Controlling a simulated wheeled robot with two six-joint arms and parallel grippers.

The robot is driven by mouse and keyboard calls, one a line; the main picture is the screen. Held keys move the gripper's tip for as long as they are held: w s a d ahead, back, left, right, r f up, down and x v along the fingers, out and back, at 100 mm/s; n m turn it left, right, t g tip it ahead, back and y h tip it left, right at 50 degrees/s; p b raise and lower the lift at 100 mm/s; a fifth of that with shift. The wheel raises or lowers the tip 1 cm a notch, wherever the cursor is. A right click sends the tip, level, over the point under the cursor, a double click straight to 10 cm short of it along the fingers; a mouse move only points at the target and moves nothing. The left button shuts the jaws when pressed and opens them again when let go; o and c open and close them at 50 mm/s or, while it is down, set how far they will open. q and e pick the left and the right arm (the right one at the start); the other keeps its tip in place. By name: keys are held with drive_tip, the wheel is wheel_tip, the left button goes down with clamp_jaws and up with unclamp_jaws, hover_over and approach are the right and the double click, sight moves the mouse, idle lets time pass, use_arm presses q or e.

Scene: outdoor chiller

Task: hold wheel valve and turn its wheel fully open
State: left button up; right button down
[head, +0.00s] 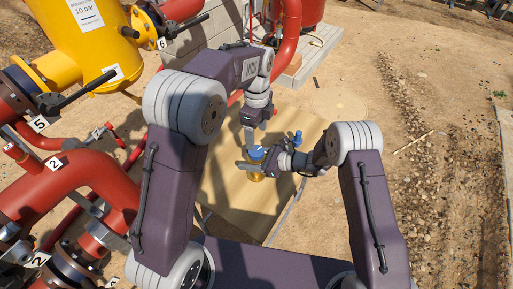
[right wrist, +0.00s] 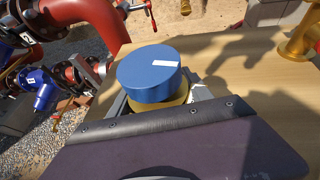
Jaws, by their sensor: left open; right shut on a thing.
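The wheel valve has a blue wheel (head: 257,153) on a brass body (head: 256,177) and stands upright over the wooden board. In the right wrist view the blue wheel (right wrist: 148,72) is a thick round disc with a white mark on top, and a brass part shows beneath it. My right gripper (head: 254,167) comes in from the right and is shut on the valve's body below the wheel. My left gripper (head: 257,143) points down from above, open, with its fingers at the wheel. Whether they touch the wheel is hard to tell.
The wooden board (head: 228,190) lies beneath. Another blue-topped fitting (head: 297,138) stands behind my right gripper, and brass pipework (right wrist: 298,42) shows at the right wrist view's edge. Red pipes (head: 75,185) and a yellow vessel (head: 95,40) crowd the left. Open dirt lies right.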

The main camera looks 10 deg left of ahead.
sight(257, 150)
use_arm(q)
wheel_tip(257, 150, down, 8)
drive_tip(key=shift+r, duration=0.1)
drive_tip(key=c, duration=1.4)
drive_tip(key=shift+n, duration=0.3)
drive_tip(key=n, duration=0.4)
drive_tip(key=shift+w+n, duration=0.1)
drive_tip(key=shift+n, duration=2.2)
